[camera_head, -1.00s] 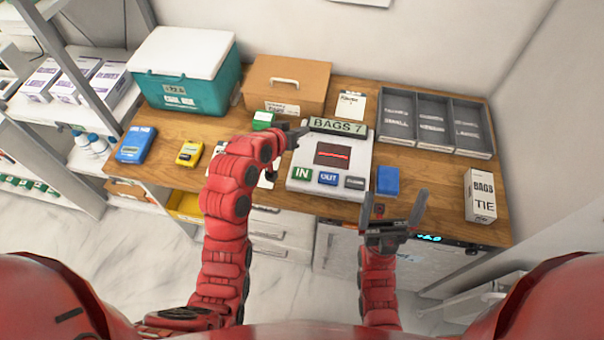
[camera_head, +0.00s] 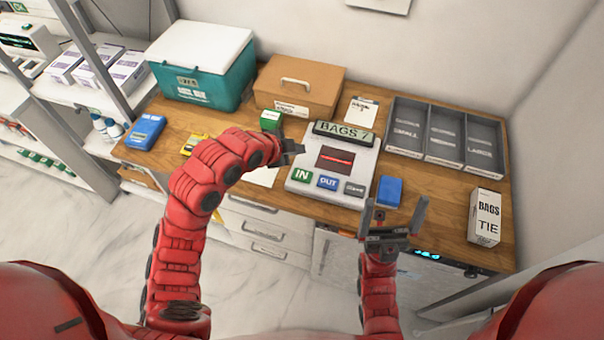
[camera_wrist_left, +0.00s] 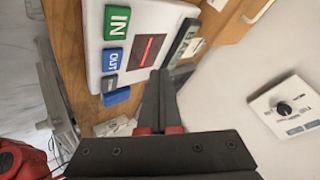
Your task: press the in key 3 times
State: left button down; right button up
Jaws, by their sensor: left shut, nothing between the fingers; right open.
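The white counter device (camera_head: 335,160) stands on the wooden desk, with a "BAGS 7" sign on top and a dark window with a red line. Its green IN key (camera_head: 302,175) is at the front left, beside the blue OUT key (camera_head: 327,182) and a grey key (camera_head: 354,188). The IN key also shows in the left wrist view (camera_wrist_left: 117,22). My left gripper (camera_head: 298,149) is shut and empty, by the device's left edge, behind the IN key and apart from it. My right gripper (camera_head: 396,212) is open and empty in front of the desk, near a blue block (camera_head: 389,191).
A teal cooler (camera_head: 203,72), a brown box (camera_head: 297,85) and a small green box (camera_head: 271,119) stand behind and left. A grey divided tray (camera_head: 440,136) is at the back right. A "BAGS TIE" box (camera_head: 485,217) stands at the right front.

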pick_arm(q)
jog(key=b, duration=0.4)
send_over(298, 177)
notch_tip(298, 177, down, 8)
jog(key=shift+d+r, duration=0.1)
jog(key=shift+r, duration=0.05)
jog(key=shift+w+f+b, duration=0.1)
jog(key=shift+f+b, duration=0.35)
jog(key=shift+f, duration=0.15)
jog(key=shift+r, duration=0.1)
dwell(1.2)
jog(key=shift+f+b, duration=0.45)
jog(key=shift+b, duration=0.1)
jog(key=shift+f+b, duration=0.55)
jog(key=shift+b, duration=0.1)
dwell(0.6)
dwell(0.3)
jog(key=shift+r, duration=0.95)
